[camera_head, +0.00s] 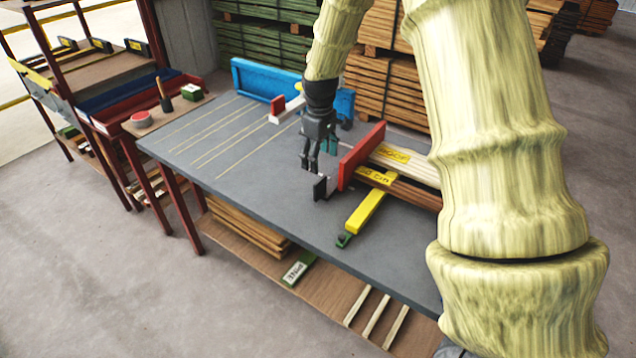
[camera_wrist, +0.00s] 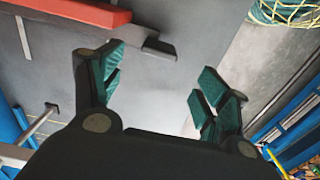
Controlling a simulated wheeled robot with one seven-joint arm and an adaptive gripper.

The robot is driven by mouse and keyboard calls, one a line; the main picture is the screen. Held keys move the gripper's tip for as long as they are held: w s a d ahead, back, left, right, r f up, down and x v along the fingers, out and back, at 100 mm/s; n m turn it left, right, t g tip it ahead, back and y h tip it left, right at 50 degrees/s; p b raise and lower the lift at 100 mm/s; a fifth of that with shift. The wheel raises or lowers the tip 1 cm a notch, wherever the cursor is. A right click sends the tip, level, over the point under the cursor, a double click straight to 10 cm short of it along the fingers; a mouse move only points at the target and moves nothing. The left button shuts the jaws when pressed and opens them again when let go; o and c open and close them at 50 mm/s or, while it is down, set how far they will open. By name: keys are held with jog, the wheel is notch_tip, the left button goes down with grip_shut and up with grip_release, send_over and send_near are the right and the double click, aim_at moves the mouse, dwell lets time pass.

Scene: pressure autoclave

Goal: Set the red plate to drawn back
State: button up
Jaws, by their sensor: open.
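The red plate (camera_head: 362,155) stands upright on the grey table (camera_head: 235,150), against the near ends of stacked boards. A pale rod runs from it to a dark end block (camera_head: 320,188). In the wrist view the red plate (camera_wrist: 70,12) crosses the top left, with the dark block (camera_wrist: 158,46) beside it. My gripper (camera_head: 315,160) points down over the table, left of the plate and close to the dark block. It also shows in the wrist view (camera_wrist: 160,72), its teal-padded fingers apart and nothing between them. Whether it touches the block, I cannot tell.
A yellow bar (camera_head: 366,208) lies right of the block. A blue fence (camera_head: 262,80) and a small red plate (camera_head: 278,104) stand at the back. My arm hides the table's right side. The table's left half is clear. Lumber stacks (camera_head: 265,45) stand behind.

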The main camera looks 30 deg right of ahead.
aim_at(320, 180)
notch_tip(320, 180, down, 10)
jog(key=shift+r+p, duration=0.15)
jog(key=shift+p, duration=0.8)
